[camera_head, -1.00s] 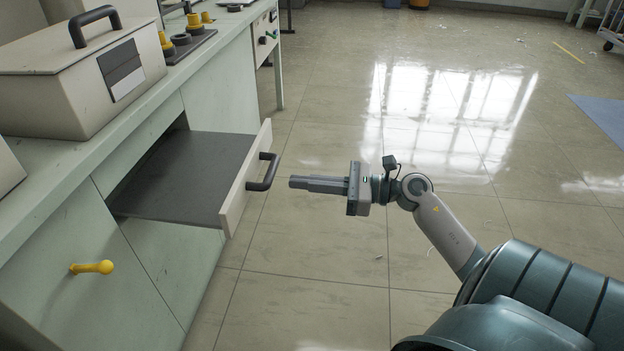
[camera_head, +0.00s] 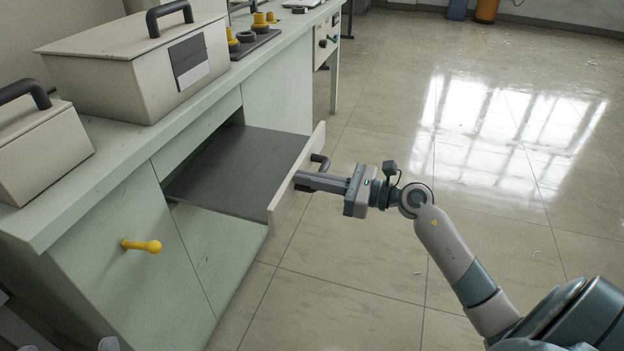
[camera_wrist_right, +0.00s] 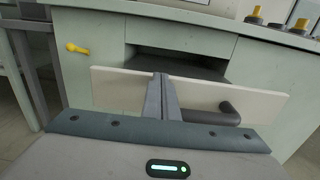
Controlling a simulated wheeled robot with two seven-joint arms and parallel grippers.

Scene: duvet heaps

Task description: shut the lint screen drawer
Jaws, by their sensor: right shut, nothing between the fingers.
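The lint screen drawer (camera_head: 238,168) is pulled well out of the pale green counter, with a flat dark inside and a cream front panel. Its black handle (camera_head: 319,161) is on the outer face. My right gripper (camera_head: 298,181) is shut and empty, with its fingertips at the drawer front, next to the handle. In the right wrist view the fingers (camera_wrist_right: 161,80) point at the cream front panel (camera_wrist_right: 118,88), with the handle (camera_wrist_right: 222,115) to their right. I cannot tell whether the tips touch the panel. My left gripper is not in view.
Two cream lidded boxes (camera_head: 140,68) with black handles stand on the countertop (camera_head: 150,140). A yellow knob (camera_head: 142,246) sticks out from the cabinet door left of the drawer. Yellow fittings (camera_head: 260,20) are farther back. The tiled floor (camera_head: 370,270) to the right is clear.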

